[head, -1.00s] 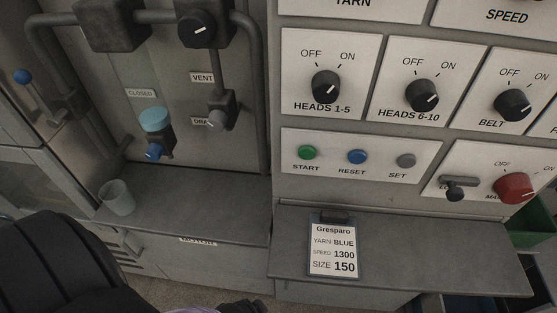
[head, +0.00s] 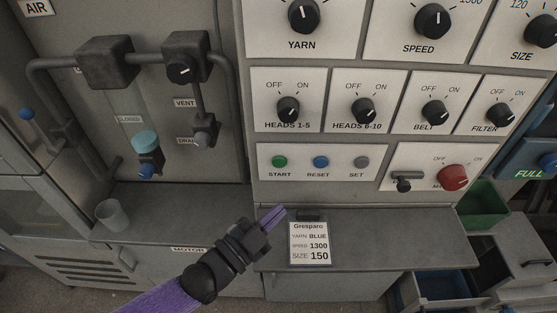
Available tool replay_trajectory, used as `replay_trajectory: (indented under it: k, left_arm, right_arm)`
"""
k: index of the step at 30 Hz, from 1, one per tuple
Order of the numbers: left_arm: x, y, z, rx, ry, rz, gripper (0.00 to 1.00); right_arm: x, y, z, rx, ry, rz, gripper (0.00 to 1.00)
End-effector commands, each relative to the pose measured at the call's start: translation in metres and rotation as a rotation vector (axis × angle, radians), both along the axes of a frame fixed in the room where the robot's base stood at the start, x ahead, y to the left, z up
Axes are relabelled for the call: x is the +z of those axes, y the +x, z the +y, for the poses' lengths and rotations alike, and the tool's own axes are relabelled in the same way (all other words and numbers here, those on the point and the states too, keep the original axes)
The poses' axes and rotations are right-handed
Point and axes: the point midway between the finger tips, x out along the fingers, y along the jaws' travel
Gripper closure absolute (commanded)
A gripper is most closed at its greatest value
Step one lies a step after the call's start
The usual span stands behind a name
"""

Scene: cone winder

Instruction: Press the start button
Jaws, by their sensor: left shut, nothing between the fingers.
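The green start button (head: 279,162) is at the left of a white panel (head: 340,171), above its START label. The blue reset button (head: 320,162) and the grey set button (head: 361,163) sit to its right. My left gripper (head: 278,212) is in front of the shelf, below the start button in the picture and apart from it. Its fingers are shut and empty, pointing up and to the right. My right gripper is not in view.
A job card (head: 309,244) stands on the grey shelf (head: 375,240) right of my gripper. A red main knob (head: 453,178) is at the right. Black knobs fill the panels above. A grey cup (head: 112,214) stands on the left ledge, below pipes and valves.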

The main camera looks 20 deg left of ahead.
Motion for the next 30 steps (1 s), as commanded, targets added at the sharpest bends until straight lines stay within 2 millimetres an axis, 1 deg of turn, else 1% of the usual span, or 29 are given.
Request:
replay_trajectory:
  k: [7,11,24,30]
  left_arm:
    - [0.000,0.000,0.000,0.000,-0.001,0.000,1.00]
    - [-0.002,0.007,0.002,0.000,0.000,0.000,1.00]
    - [-0.005,0.067,0.019,0.000,0.000,0.002,1.00]
    - [-0.002,0.082,0.023,0.000,-0.001,0.003,1.00]
  right_arm:
    - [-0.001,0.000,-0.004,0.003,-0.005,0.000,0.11]
    - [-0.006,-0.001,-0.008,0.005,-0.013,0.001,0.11]
    - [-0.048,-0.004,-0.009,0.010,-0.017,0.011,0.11]
    - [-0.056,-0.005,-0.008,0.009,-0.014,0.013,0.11]
